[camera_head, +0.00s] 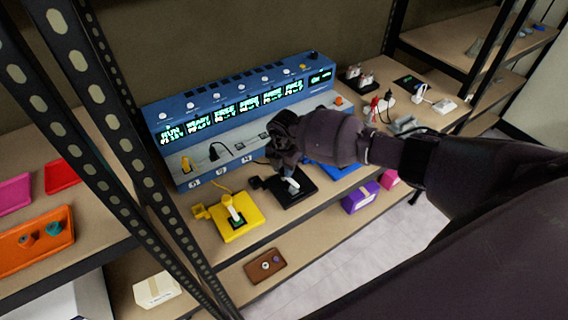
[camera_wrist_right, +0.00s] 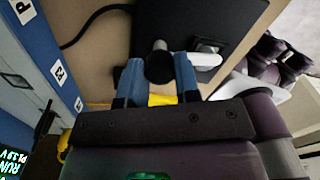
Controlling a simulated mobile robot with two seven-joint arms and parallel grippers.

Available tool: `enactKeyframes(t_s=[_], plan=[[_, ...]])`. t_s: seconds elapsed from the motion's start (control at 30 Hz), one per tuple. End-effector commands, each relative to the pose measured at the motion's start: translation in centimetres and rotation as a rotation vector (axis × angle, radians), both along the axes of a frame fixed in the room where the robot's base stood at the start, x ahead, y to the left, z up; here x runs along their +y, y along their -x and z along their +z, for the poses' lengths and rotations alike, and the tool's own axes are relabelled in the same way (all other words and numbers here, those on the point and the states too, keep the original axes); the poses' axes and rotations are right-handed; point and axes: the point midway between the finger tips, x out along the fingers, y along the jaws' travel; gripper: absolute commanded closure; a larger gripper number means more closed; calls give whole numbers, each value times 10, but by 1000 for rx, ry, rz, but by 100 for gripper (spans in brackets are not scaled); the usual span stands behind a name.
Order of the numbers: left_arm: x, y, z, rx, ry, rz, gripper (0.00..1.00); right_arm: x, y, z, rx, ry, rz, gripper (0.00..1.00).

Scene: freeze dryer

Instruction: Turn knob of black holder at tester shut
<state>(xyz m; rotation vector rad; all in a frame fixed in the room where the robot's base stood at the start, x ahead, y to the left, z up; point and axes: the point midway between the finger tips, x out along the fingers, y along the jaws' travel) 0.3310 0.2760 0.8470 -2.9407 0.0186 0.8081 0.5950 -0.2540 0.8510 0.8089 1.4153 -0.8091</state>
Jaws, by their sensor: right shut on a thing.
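The black holder (camera_head: 297,197) lies flat on the shelf in front of the blue tester (camera_head: 240,105), with a light metal part on top. It also shows in the right wrist view (camera_wrist_right: 228,18). My right gripper (camera_wrist_right: 160,75) has its two blue fingers closed around the round black knob (camera_wrist_right: 159,68) at the edge of the holder. In the head view the right gripper (camera_head: 280,160) is above the holder's back left side, and its fingertips are hard to make out. The knob's exact turn angle cannot be told. My left gripper is in neither view.
A yellow holder (camera_head: 246,224) lies left of the black one, and a blue one (camera_head: 335,170) lies right, partly behind my arm. A black shelf post (camera_head: 130,150) crosses the left side.

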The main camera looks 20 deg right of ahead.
Motion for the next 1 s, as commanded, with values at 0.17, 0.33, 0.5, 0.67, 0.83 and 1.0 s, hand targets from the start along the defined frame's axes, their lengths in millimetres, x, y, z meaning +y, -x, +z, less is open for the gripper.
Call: enactKeyframes(t_s=[0.17, 0.33, 0.5, 0.67, 0.83, 1.0], plan=[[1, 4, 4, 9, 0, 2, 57, 0, 0, 1, 1, 0, -97, 94], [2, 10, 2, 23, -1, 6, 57, 0, 0, 1, 2, 1, -153, 94], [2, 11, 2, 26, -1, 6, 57, 0, 0, 0, 1, 1, -179, 94], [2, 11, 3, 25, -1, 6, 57, 0, 0, 0, 1, 1, -186, 94], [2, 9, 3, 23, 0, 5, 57, 0, 0, 0, 1, 1, -185, 94], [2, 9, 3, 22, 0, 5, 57, 0, 0, 0, 1, 1, -185, 58]])
